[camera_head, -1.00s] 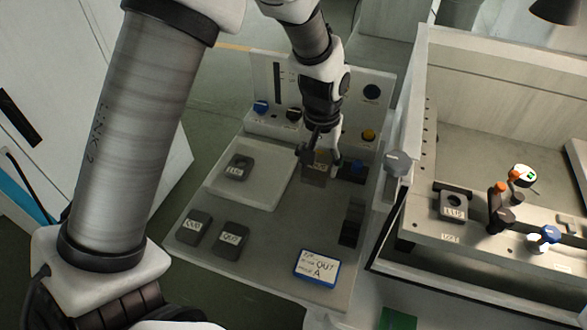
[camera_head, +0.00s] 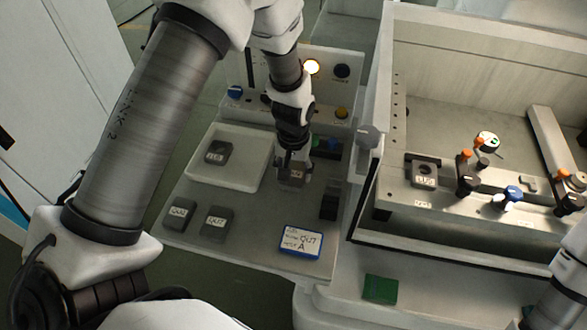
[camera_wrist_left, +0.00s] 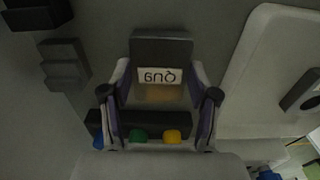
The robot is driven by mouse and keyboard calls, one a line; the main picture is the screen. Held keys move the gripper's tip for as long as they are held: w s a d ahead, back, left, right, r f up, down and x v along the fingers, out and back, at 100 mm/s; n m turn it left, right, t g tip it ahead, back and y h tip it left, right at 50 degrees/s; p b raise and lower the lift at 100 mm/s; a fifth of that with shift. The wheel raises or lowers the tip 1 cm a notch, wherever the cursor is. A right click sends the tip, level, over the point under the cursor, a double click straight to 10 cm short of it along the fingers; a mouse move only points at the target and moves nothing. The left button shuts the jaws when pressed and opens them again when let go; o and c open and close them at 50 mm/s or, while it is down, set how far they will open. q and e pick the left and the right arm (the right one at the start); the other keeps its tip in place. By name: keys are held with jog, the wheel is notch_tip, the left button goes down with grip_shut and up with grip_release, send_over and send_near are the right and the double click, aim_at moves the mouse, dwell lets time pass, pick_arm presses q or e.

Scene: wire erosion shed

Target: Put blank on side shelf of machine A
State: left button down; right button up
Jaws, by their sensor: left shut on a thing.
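My left gripper (camera_head: 291,166) is shut on a small dark blank (camera_head: 291,180) with a pale label, above the grey side shelf (camera_head: 262,210). I cannot tell whether the blank touches the shelf. In the left wrist view the blank (camera_wrist_left: 160,50) sits between the two fingers (camera_wrist_left: 160,103), its label reading mirrored. A card (camera_head: 300,242) with a blue frame and a letter A lies on the shelf in front of the gripper. My right gripper is out of view; only part of my right arm shows at the lower right.
A white tray (camera_head: 247,178) holds another dark blank (camera_head: 217,153). Two labelled blanks (camera_head: 179,214) (camera_head: 217,222) lie at the front left. A dark block (camera_head: 329,201) stands right of the gripper. Behind is a control panel (camera_head: 345,93) with a lit lamp; right, a machine tank (camera_head: 455,240).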

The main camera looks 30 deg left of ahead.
aim_at(294, 174)
pick_arm(q)
jog(key=shift+c, duration=1.4)
grip_release()
jog(key=shift+w+f, duration=0.15)
jog(key=shift+r, duration=0.65)
notch_tip(294, 174, up, 11)
jog(key=b, duration=0.2)
